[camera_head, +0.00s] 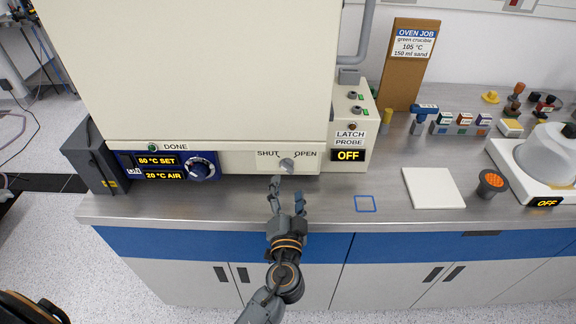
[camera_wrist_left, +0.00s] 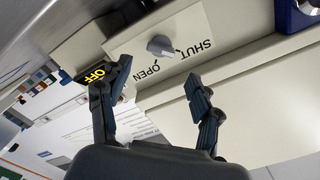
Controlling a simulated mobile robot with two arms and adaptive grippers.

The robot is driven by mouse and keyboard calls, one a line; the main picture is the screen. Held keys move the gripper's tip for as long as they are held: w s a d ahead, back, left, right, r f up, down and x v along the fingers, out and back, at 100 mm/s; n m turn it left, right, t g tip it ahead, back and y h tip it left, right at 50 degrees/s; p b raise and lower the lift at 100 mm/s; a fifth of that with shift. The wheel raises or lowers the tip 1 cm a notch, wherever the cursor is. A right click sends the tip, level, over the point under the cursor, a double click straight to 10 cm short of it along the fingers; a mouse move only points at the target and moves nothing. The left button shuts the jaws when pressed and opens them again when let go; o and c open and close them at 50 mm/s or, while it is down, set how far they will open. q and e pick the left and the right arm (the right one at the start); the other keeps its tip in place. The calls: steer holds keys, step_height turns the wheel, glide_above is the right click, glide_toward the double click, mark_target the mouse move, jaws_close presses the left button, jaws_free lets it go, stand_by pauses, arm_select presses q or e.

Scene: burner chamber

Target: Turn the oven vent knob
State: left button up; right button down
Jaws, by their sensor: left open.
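The oven vent knob (camera_head: 287,165) is a small grey knob on the cream lower front strip of the oven (camera_head: 190,70), between the words SHUT and OPEN. In the left wrist view the knob (camera_wrist_left: 160,46) shows beyond and between the fingers, with nothing touching it. My left gripper (camera_head: 287,190) is open and empty, just in front of and below the knob in the head view. Its two spread fingers also show in the left wrist view (camera_wrist_left: 158,80). My right gripper is not in view.
A blue panel with a dial (camera_head: 199,169) sits left on the oven front. The latch probe box (camera_head: 351,140) reads OFF at its right. A white plate (camera_head: 432,188) and orange-topped cup (camera_head: 492,183) stand right. Bare counter surrounds a blue square outline (camera_head: 365,204).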

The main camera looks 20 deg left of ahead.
mark_target(288, 170)
arm_select(q)
steer(key=p+x, duration=0.1)
steer(key=x, duration=0.5)
steer(key=shift+p, duration=0.3)
steer(key=shift+w+a+f, duration=0.1)
steer(key=shift+w+a, duration=0.05)
steer(key=shift+w, duration=0.3)
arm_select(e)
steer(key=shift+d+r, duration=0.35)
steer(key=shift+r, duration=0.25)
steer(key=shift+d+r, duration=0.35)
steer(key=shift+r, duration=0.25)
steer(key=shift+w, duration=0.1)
arm_select(q)
steer(key=c, duration=1.1)
steer(key=shift+c, duration=0.2)
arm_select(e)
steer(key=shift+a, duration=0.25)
